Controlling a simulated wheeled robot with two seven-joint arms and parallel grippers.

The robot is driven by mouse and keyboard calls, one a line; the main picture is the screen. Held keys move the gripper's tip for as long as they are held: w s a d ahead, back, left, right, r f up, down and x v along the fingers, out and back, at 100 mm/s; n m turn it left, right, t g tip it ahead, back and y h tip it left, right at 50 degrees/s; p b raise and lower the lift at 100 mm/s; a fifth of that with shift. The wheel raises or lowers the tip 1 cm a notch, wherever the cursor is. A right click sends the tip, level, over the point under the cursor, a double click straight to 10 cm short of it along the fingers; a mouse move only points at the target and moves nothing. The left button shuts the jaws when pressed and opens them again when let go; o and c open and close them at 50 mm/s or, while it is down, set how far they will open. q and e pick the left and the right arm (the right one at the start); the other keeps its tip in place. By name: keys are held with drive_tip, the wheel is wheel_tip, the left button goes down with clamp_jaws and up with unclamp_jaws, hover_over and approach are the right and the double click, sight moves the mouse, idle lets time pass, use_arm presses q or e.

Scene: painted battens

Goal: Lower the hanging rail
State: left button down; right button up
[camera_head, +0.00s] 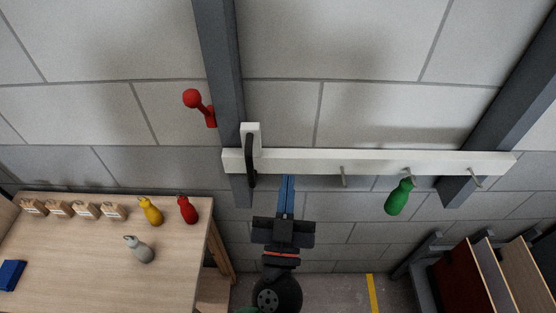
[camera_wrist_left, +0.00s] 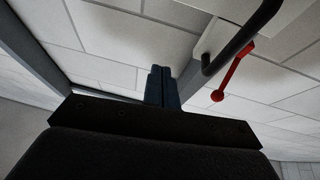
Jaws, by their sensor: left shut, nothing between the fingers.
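The white hanging rail (camera_head: 310,161) runs level across two dark grey posts in the head view. A black bar handle (camera_head: 250,160) is fixed at its left end; the handle also shows in the wrist view (camera_wrist_left: 238,42). A red lever with a ball end (camera_head: 193,99) is at the left post, up and left of the rail; it also shows in the wrist view (camera_wrist_left: 232,75). My left gripper (camera_head: 287,181) is shut and empty, its blue fingers just below the rail and right of the handle. They show in the wrist view (camera_wrist_left: 160,72), apart from the handle.
A green bottle (camera_head: 398,198) hangs from one of the rail's hooks. A rack with boards (camera_head: 490,275) stands at lower right.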

use_arm(q)
drive_tip(key=a+f+y, duration=0.1)
drive_tip(key=f+y, duration=0.1)
wheel_tip(320, 180, up, 3)
drive_tip(key=n, duration=0.1)
hover_over(278, 167)
drive_tip(key=s, duration=0.2)
drive_tip(key=shift+w+f+g, duration=0.2)
drive_tip(key=shift+w+g, duration=0.05)
drive_tip(key=shift+g, duration=0.15)
wheel_tip(278, 167, down, 3)
drive_tip(key=shift+s+f, duration=0.1)
drive_tip(key=shift+s, duration=0.05)
drive_tip(key=shift+f, duration=0.1)
drive_tip(key=shift+f, duration=0.1)
wheel_tip(278, 167, down, 4)
drive_tip(key=shift+f, duration=0.25)
drive_tip(key=shift+r, duration=0.1)
